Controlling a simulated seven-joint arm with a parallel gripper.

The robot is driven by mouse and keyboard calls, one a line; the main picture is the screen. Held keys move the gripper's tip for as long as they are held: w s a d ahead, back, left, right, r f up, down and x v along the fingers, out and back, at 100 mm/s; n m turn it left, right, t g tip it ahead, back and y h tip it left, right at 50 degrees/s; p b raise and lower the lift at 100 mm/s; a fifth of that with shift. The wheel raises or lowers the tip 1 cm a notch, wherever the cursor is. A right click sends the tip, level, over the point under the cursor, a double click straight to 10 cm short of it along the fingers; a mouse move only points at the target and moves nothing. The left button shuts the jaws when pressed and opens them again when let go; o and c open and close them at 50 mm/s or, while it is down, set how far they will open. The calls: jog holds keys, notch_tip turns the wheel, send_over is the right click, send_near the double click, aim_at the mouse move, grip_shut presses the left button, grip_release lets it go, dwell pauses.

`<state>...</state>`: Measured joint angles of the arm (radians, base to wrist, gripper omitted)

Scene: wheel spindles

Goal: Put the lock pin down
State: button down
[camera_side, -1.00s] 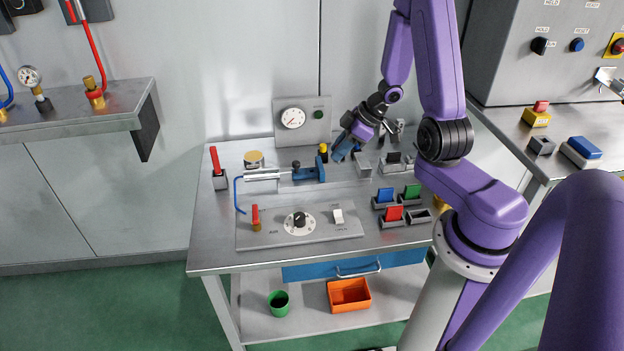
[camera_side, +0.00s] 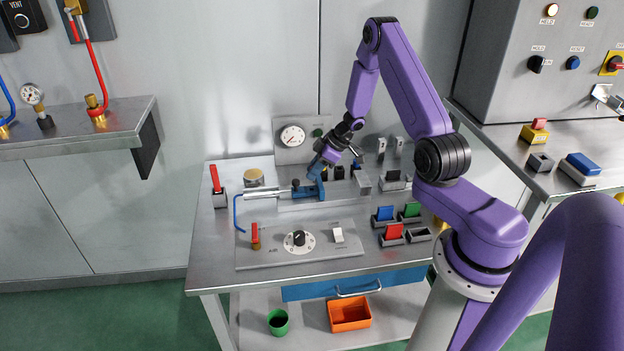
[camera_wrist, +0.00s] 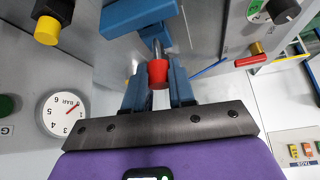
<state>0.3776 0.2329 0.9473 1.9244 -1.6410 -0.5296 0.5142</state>
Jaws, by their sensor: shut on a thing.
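The lock pin (camera_wrist: 158,74) shows a red head and a short metal shaft in the wrist view. My gripper (camera_wrist: 160,92) is shut on its red head, one blue finger on each side. The shaft points at the blue fixture (camera_wrist: 138,14); whether its tip is inside the fixture or just over it I cannot tell. In the side view my gripper (camera_side: 317,170) is tilted down right above the blue fixture (camera_side: 311,192), at the end of the metal cylinder (camera_side: 265,193). The pin is hidden there.
A gauge (camera_side: 292,136) stands on a plate behind the fixture. A yellow-capped black knob (camera_wrist: 48,28) is close by in the wrist view. A control panel (camera_side: 270,258) with a dial lies in front. Coloured blocks in holders (camera_side: 394,231) stand at the right.

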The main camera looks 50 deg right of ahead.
aim_at(307, 189)
jog(key=shift+w+d+f, duration=0.2)
jog(key=shift+w+f, duration=0.35)
jog(key=shift+f, duration=1.75)
jog(key=shift+f, duration=0.1)
jog(key=shift+f, duration=0.3)
jog(key=shift+f, duration=0.2)
jog(key=c, duration=0.9)
grip_release()
jog(key=shift+c, duration=0.2)
jog(key=shift+f, duration=0.1)
